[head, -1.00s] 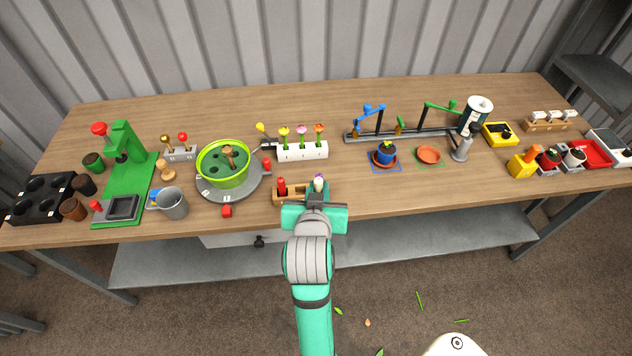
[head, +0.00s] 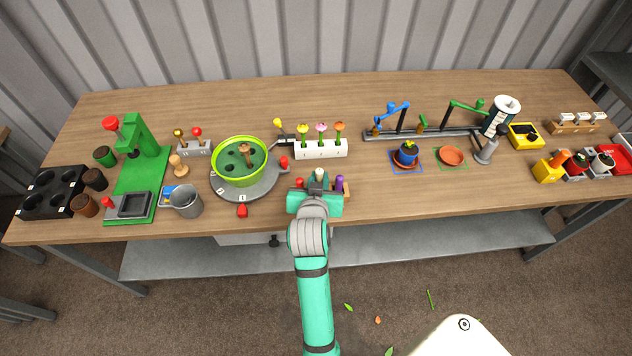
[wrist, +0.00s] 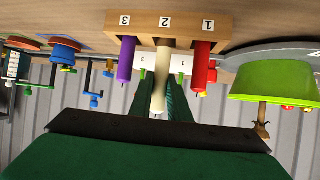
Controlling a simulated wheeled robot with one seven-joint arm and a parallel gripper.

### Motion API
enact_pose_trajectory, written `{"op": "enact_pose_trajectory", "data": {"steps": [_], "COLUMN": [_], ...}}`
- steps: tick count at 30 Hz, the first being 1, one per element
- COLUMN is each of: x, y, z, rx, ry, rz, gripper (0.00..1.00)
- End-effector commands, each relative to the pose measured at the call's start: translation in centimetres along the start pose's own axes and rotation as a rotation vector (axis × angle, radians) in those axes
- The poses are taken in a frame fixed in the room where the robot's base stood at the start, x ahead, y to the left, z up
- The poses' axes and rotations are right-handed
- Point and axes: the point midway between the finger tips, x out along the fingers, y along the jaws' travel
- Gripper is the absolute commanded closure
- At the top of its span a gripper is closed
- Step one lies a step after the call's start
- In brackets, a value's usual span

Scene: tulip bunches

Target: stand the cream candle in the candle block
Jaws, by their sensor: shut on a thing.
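The cream candle (wrist: 159,75) is upright between the fingers of my gripper (wrist: 160,92), which is shut on it. It also shows in the head view (head: 319,175), just above my gripper (head: 316,194). The wooden candle block (wrist: 187,26) is numbered 1, 2 and 3 and appears upside down in the wrist view. A red candle (wrist: 201,65) stands at 1 and a purple candle (wrist: 126,60) at 3. The cream candle's lower end meets the block at 2, between them. I cannot tell how deep it sits. In the head view my gripper hides most of the block (head: 347,189).
A white holder with several tulips (head: 321,149) stands behind the block. The table is clear to the block's right.

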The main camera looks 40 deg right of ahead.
Motion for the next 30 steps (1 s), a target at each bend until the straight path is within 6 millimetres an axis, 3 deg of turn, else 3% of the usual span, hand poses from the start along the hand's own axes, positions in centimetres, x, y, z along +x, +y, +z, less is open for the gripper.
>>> {"op": "enact_pose_trajectory", "data": {"steps": [6,20,21,23,30], "x": [1.6,1.9,2.0,1.9,1.9], "y": [0.2,0.4,0.4,0.3,0.4], "z": [2.6,3.2,3.2,3.2,3.2], "rx": [0.000,0.003,0.003,0.003,0.003], "ry": [-0.004,-0.001,-0.002,-0.001,-0.001], "rz": [0.005,0.006,0.006,0.006,0.006], "gripper": [1.00,1.00,0.82,0.67,0.65]}}
